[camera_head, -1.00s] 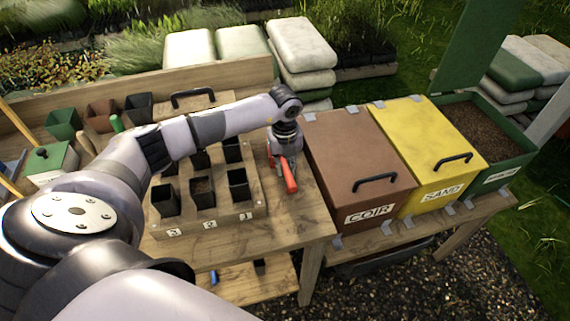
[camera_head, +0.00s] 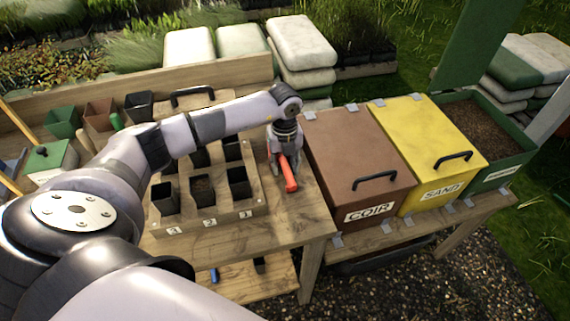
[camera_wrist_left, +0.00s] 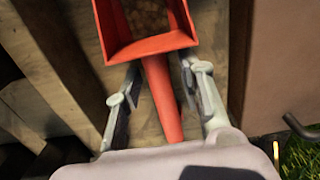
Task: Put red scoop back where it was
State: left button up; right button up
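The red scoop (camera_head: 290,174) lies on the wooden bench top, between the pot rack and the brown COIR bin. In the left wrist view the scoop (camera_wrist_left: 162,100) shows its pan at the top, with brown matter inside, and its handle running down. My left gripper (camera_head: 283,168) is low over the scoop and hides part of it. In the wrist view the fingers of my left gripper (camera_wrist_left: 160,88) are apart, one on each side of the handle, with gaps between. My right gripper is not in view.
The pot rack (camera_head: 220,218) with several dark pots stands just left of the scoop. The COIR bin (camera_head: 350,150), yellow SAND bin (camera_head: 430,140) and an open green bin (camera_head: 515,165) stand to the right. Bare bench (camera_head: 300,215) shows in front of the scoop.

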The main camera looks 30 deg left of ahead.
aim_at(285, 163)
pick_arm(q)
notch_tip(285, 163, up, 12)
jog(key=b, duration=0.3)
dwell(0.5)
